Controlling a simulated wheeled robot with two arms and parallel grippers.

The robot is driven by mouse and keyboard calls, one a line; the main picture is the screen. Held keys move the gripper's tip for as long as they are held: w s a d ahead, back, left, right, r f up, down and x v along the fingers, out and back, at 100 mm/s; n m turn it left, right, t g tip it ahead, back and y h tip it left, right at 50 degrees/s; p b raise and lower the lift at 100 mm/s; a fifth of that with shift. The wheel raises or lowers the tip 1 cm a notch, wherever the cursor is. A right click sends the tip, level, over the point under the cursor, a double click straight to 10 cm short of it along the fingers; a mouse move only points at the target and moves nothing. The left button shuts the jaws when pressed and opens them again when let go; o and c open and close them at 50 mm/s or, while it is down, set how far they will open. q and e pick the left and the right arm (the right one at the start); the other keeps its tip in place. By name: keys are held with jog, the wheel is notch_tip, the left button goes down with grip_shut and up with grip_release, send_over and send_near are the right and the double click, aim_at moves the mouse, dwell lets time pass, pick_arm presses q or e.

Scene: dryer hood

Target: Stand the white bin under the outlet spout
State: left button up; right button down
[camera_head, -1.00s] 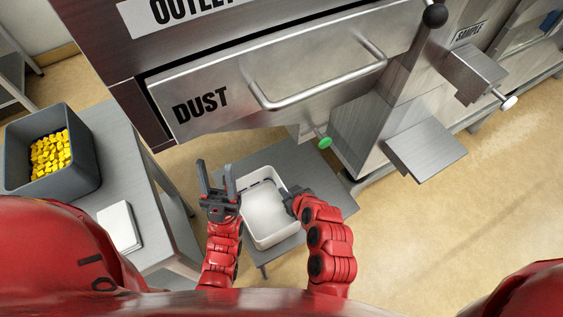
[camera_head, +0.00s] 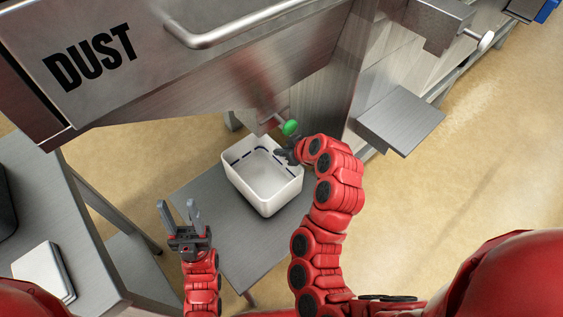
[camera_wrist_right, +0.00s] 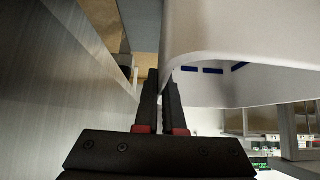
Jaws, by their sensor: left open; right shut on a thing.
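The white bin (camera_head: 262,198) is upright and looks empty, over the back right part of a low grey table (camera_head: 225,240). I cannot tell whether it rests on the table or hangs just above it. My right gripper (camera_head: 284,156) is shut on the bin's far right rim. In the right wrist view its fingers (camera_wrist_right: 161,88) close on the bin's wall (camera_wrist_right: 235,35). My left gripper (camera_head: 180,212) is open and empty, left of the bin and apart from it. I cannot surely pick out the outlet spout; a green knob (camera_head: 290,128) is just behind the bin's far rim.
The steel machine with the DUST drawer (camera_head: 150,75) overhangs the back. A metal shelf plate (camera_head: 400,120) juts out to the right. A side table (camera_head: 90,270) at left bears a white flat box (camera_head: 43,270). Open floor (camera_head: 480,190) lies at right.

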jog(key=shift+f+b, duration=0.8)
jog(key=shift+f, duration=0.85)
jog(key=shift+f, duration=0.15)
jog(key=c, duration=1)
grip_release()
